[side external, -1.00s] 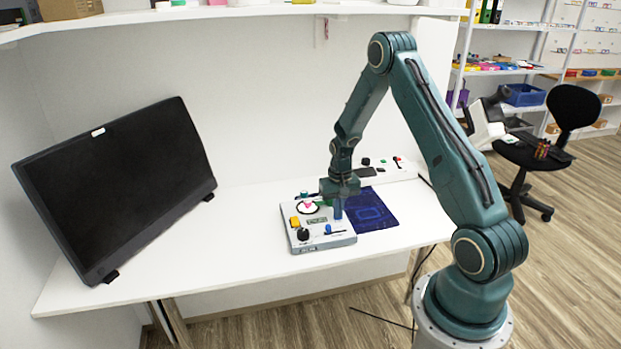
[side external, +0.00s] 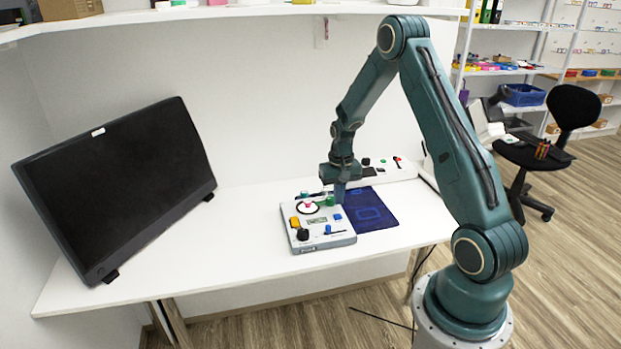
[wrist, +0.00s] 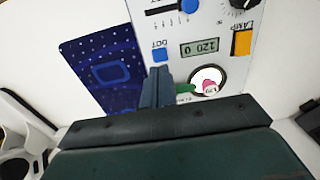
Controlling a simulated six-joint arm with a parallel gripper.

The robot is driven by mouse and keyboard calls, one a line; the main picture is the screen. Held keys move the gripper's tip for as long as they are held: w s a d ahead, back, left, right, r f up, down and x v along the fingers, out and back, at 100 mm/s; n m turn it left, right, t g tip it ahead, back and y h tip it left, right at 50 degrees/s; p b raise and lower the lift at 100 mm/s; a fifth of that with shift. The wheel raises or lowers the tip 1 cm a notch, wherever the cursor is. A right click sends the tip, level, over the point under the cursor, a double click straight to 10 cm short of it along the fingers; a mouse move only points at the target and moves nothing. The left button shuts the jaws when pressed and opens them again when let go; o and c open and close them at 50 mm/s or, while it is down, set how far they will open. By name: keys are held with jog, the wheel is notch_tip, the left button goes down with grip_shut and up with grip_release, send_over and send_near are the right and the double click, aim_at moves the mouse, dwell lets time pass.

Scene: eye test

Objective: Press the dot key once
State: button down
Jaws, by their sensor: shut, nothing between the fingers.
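The grey-white panel (side external: 322,242) lies on the white table. Its blue square dot key (side external: 337,217) is at the panel's right side, and in the wrist view the dot key (wrist: 160,55) sits beside its printed label. My gripper (side external: 340,200) is shut and empty, pointing down above and slightly behind the key, apart from it. In the wrist view my gripper (wrist: 157,75) shows its closed fingers just below the key in the picture. A small display (wrist: 200,47) with digits is next to the key.
On the panel are a yellow lamp key (side external: 294,222), a black knob (side external: 303,234), a blue slider knob (side external: 327,229), a green part (wrist: 185,88) and a pink knob (wrist: 208,86). A dark blue mat (side external: 375,212) adjoins the panel. A black monitor (side external: 120,185) stands at left; the table between is clear.

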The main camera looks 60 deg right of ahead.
aim_at(338, 216)
jog(key=shift+r, duration=1.6)
jog(key=shift+r, duration=1.15)
dwell(5.2)
